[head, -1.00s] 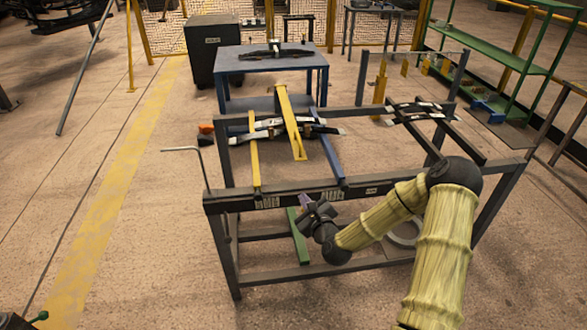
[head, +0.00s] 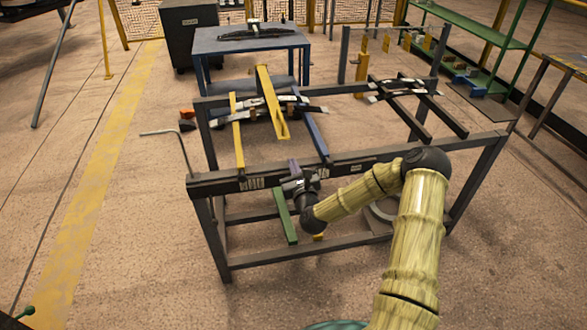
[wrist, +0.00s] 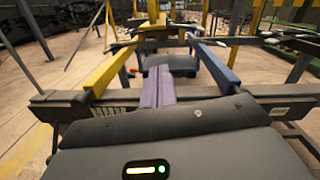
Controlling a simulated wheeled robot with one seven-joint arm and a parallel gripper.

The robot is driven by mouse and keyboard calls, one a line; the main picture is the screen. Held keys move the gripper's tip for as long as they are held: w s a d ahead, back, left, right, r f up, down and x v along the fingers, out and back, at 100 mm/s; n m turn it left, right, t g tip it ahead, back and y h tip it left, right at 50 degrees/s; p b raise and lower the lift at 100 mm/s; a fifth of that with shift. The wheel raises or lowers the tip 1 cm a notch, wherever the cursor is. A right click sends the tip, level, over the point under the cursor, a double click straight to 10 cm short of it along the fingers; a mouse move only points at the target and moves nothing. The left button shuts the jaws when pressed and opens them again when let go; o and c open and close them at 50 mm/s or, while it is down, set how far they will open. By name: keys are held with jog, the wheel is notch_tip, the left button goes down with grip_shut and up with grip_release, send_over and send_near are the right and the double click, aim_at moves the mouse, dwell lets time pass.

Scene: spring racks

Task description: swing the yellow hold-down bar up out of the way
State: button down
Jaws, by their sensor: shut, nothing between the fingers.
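The yellow hold-down bar (head: 269,97) slopes over the dark leaf springs (head: 250,108) on the rack. Its near end is low, between a thin yellow rail (head: 238,135) and a blue rail (head: 312,137). In the wrist view, part of the bar (wrist: 154,14) shows at the top middle. My gripper (head: 294,165) is at the rack's front beam, nearer to me than the bar and apart from it. Its purple fingers (wrist: 158,85) are shut and empty, pointing between the two rails.
The dark front beam (head: 350,164) crosses close to my gripper. A bent grey rod (head: 175,139) stands at its left end. A green bar (head: 285,217) is below. More springs (head: 405,88) lie at the right. A blue table (head: 250,42) stands behind.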

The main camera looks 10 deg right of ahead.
jog(key=w+r+p, duration=0.1)
jog(key=w+r, duration=0.3)
jog(key=w, duration=0.2)
jog(key=shift+w+a+r, duration=0.15)
jog(key=shift+w+a, duration=0.25)
jog(key=shift+r+p, duration=0.1)
jog(key=shift+p, duration=0.25)
